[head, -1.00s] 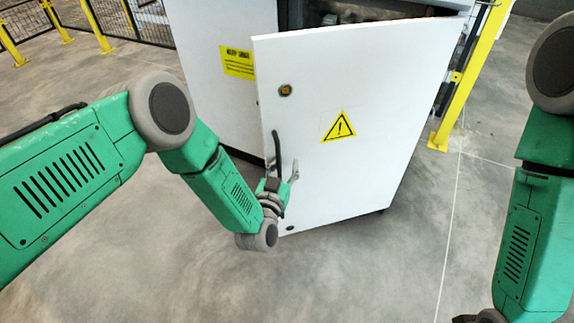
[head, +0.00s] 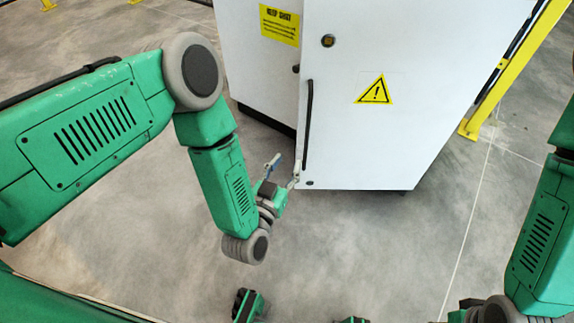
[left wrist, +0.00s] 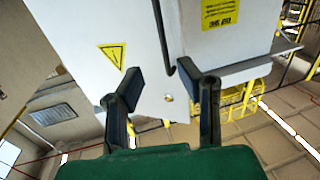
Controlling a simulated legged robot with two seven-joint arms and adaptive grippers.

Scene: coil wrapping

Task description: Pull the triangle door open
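The triangle door (head: 400,130) is a white cabinet door with a yellow warning triangle (head: 374,90). It stands ajar, its left edge out in front of the cabinet body. A dark vertical bar handle (head: 307,115) runs along that edge. My left gripper (head: 282,172) is at the handle's lower end, fingers spread. In the left wrist view, the open fingers (left wrist: 168,92) point at the door, with the lower end of the handle (left wrist: 187,70) ahead between them. I cannot tell whether a finger touches the handle. My right gripper is not visible; only its arm shows at the right.
The cabinet body (head: 255,75) with a yellow label (head: 280,25) stands behind the door. A yellow post (head: 500,85) is close to the door's right side. The grey floor (head: 370,240) in front of the door is clear.

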